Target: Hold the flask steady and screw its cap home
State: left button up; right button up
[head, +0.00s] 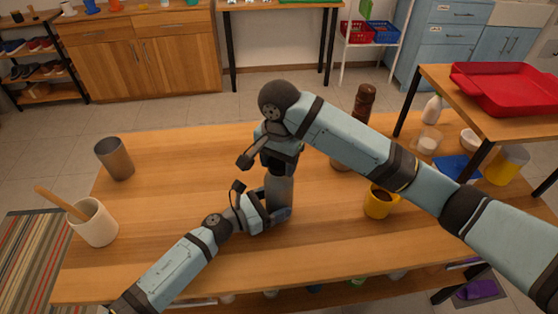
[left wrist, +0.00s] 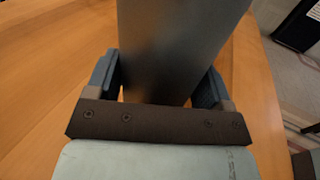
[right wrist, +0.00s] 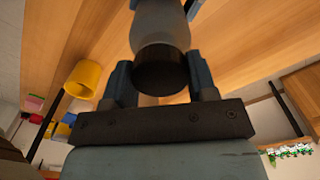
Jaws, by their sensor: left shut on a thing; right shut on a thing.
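The grey metallic flask (head: 279,190) stands upright on the wooden table. My left gripper (head: 273,214) is shut on its body near the bottom; the left wrist view shows the flask (left wrist: 178,50) between both fingers. My right gripper (head: 281,153) is above the flask, at its top. In the right wrist view the dark round cap (right wrist: 161,73) sits between the fingers of my right gripper, which is shut on it. The cap lines up with the flask's narrower upper part (right wrist: 160,25). How far it is screwed on cannot be told.
A metal cup (head: 115,159) and a white crock (head: 94,224) with a wooden utensil stand on the left. A yellow mug (head: 378,204) and a dark brown bottle-like item (head: 365,101) stand right of the flask. A side table with a red tray (head: 505,92) is at far right. The front middle is clear.

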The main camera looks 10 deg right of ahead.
jog(key=m, duration=0.3)
jog(key=shift+f, duration=0.1)
jog(key=m, duration=0.3)
jog(key=shift+m, duration=0.3)
jog(key=m, duration=0.2)
jog(key=shift+m, duration=0.3)
jog(key=shift+m, duration=0.8)
jog(key=m, duration=0.3)
jog(key=shift+m, duration=0.3)
